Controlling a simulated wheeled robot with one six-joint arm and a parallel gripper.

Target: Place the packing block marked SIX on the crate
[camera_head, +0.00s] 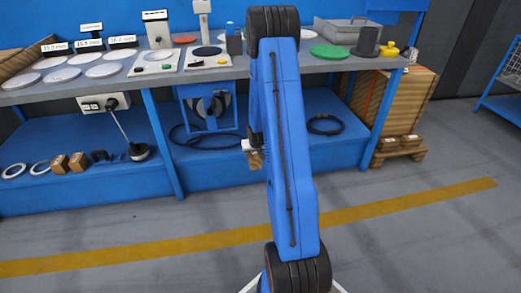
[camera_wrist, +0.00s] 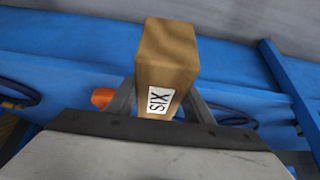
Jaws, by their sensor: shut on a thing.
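The packing block marked SIX (camera_wrist: 165,62) is a brown block with a white SIX label, upright in the wrist view. My gripper (camera_wrist: 160,103) is shut on it, one finger on each side. In the head view my arm hides most of the gripper and block; a small brown part of the block (camera_head: 256,160) shows left of the arm, in front of the bench's lower shelf. A large brown crate (camera_head: 405,100) stands at the bench's right end, well right of my gripper. Its far left part is behind the bench leg.
The blue bench (camera_head: 170,83) carries discs, signs, switch boxes and a grey case (camera_head: 345,30). A blue rack (camera_head: 505,85) stands far right. Front floor is clear.

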